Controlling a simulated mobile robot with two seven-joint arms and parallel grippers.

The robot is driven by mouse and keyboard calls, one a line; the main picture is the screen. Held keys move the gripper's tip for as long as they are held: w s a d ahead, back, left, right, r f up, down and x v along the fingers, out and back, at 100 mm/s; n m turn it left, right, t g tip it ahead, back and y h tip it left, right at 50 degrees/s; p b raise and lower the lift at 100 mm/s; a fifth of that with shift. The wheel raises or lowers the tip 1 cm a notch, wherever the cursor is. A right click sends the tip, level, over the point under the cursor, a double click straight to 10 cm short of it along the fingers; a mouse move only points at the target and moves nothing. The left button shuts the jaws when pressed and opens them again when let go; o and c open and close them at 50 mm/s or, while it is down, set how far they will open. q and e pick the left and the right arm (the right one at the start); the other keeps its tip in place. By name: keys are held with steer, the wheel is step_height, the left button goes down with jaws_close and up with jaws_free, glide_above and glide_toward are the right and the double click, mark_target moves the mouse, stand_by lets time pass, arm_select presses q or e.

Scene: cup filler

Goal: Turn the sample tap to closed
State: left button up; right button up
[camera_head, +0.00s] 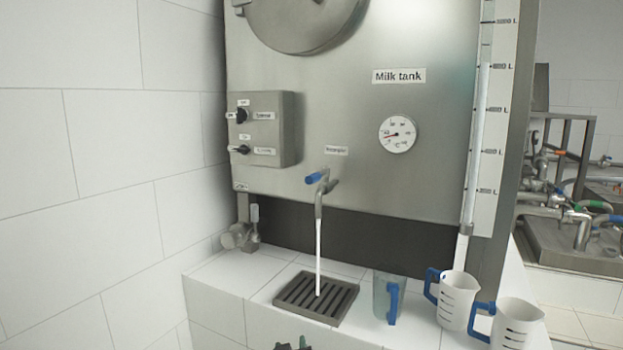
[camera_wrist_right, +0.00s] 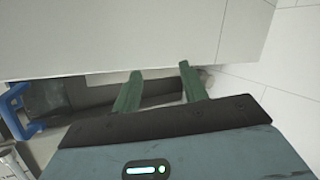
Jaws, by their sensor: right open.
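The sample tap (camera_head: 321,192) sticks out of the front of the steel milk tank (camera_head: 430,160). Its blue handle (camera_head: 315,177) points to the left and toward me. A thin white stream (camera_head: 318,250) runs from its spout down to the dark drain grate (camera_head: 290,296). My left gripper is in no view.
A clear jug (camera_head: 380,296) with a blue handle stands right of the grate. Two white jugs (camera_head: 458,300) (camera_head: 515,324) stand farther right on the tiled ledge (camera_head: 220,285). A switch box (camera_head: 280,130) is left of the tap. A tiled wall (camera_head: 100,180) bounds the left.

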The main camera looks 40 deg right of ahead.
steer(key=w+d+r+m+g+h, duration=0.1)
steer(key=r+m+h, duration=0.1)
steer(key=r, duration=1)
steer(key=w+d+r+m+g+h, duration=0.1)
steer(key=r+m, duration=0.4)
steer(key=r, duration=0.7)
steer(key=w+d+r+m+g+h, duration=0.2)
steer(key=d+r+m+h, duration=0.1)
steer(key=r, duration=0.9)
steer(key=shift+r+m+g+h+p, duration=0.2)
steer(key=shift+m+g+h+p, duration=0.15)
steer(key=shift+m+h, duration=0.2)
steer(key=shift+w, duration=0.15)
